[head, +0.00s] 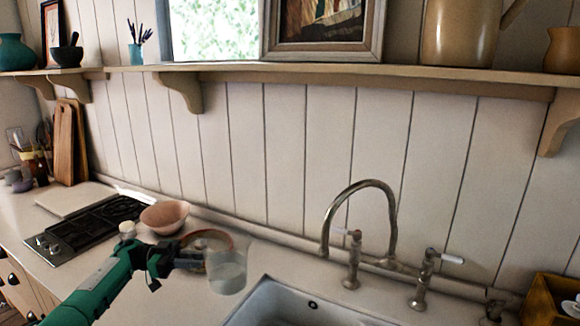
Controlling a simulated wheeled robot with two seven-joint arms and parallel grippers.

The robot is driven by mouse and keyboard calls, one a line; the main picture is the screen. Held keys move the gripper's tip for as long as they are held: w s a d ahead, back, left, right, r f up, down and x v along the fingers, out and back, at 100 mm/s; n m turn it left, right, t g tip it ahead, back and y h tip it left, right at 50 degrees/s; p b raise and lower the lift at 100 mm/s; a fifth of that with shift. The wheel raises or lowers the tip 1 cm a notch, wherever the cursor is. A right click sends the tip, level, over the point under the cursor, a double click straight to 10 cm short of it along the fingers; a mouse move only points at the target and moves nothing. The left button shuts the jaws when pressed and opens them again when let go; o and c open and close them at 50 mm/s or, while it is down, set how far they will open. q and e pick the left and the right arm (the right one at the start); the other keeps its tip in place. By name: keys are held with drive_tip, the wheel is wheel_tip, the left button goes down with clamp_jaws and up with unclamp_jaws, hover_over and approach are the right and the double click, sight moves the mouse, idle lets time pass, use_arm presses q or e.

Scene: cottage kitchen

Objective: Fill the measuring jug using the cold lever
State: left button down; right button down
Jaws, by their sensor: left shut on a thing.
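The measuring jug (227,273) is clear and upright, held above the counter just left of the sink. My left gripper (194,260) reaches in from the lower left and is shut on the jug's left side. The jug looks paler in its lower part; I cannot tell whether it holds water. The arched metal tap (385,190) stands behind the sink, right of the jug. It has a left lever (347,232) and a right lever (451,259), both with white handles; no marking shows which is cold. No stream shows at the spout. My right gripper is out of view.
The white sink (268,306) is at the bottom centre, partly cut off. A pink bowl (165,216) and a round brown-rimmed dish (216,236) sit behind my left gripper. A hob (88,232) lies further left. A wooden box (545,297) stands at the right.

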use_arm(q)
drive_tip(key=shift+s+a+f, duration=0.1)
drive_tip(key=shift+a, duration=0.15)
drive_tip(key=s+d+f+n+t+y, duration=0.1)
drive_tip(key=s+f+n+t+y, duration=0.1)
drive_tip(key=s+n+t+y, duration=0.4)
drive_tip(key=s+d+f+n+t+y, duration=0.2)
drive_tip(key=s+n+t+y, duration=0.4)
drive_tip(key=s, duration=0.7)
drive_tip(key=s+d+f+n+t+y, duration=0.2)
drive_tip(key=s+n+t+y, duration=0.4)
drive_tip(key=s, duration=0.3)
drive_tip(key=shift+s+f+n+t, duration=0.35)
drive_tip(key=shift+f+n+t, duration=0.05)
drive_tip(key=shift+f+t, duration=0.4)
drive_tip(key=shift+a+f, duration=0.1)
drive_tip(key=shift+a, duration=0.05)
idle(0.7)
